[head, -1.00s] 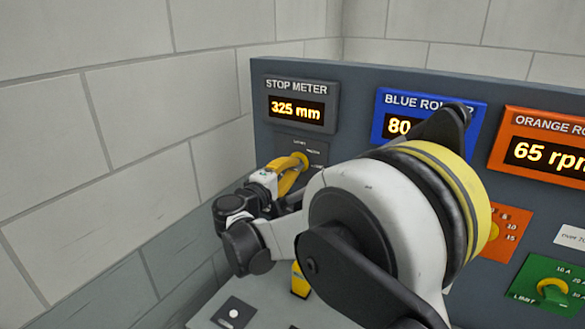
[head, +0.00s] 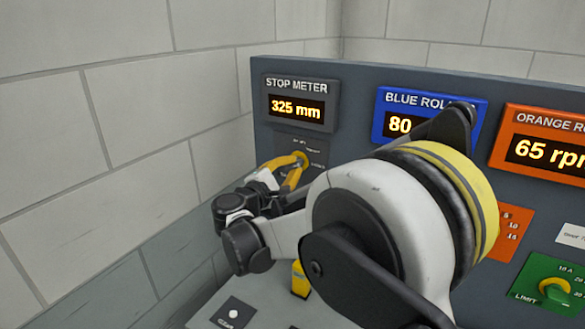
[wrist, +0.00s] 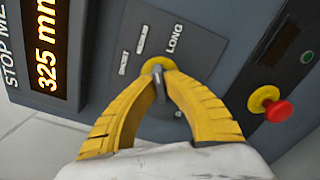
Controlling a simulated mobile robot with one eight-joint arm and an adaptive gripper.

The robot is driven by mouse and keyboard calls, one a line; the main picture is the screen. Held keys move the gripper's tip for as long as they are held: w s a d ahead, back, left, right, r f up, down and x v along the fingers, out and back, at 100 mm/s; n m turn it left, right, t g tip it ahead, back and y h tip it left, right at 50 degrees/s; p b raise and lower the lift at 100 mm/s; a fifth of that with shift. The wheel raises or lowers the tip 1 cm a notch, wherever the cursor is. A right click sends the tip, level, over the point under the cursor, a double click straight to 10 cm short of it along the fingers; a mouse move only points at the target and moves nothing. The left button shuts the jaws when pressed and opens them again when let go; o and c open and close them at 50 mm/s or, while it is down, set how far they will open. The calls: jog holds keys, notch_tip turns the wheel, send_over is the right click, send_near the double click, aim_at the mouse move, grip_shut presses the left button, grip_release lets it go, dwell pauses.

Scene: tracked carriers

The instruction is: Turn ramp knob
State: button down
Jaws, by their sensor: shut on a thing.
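The ramp knob (wrist: 160,65) has a yellow round base and a grey grip. It sits on a dark plate (head: 315,148) below the stop meter, with labels that seem to read short, medium and long in the wrist view. My gripper (wrist: 158,80) is shut on the knob's grip, with one yellow finger on each side. In the head view my gripper (head: 294,165) is at the knob and covers part of it. The knob's exact setting cannot be told. The stop meter (head: 299,104) shows 325 mm.
The blue roller display (head: 424,102) reads 80, partly hidden by my arm. The orange roller display (head: 545,150) reads 65 rpm. A green limit panel (head: 530,285) is at right. A red button (wrist: 278,111) is near my gripper. A block wall (head: 130,140) stands left.

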jog(key=shift+n, duration=1.2)
jog(key=c, duration=1.5)
grip_release()
jog(key=v, duration=1.2)
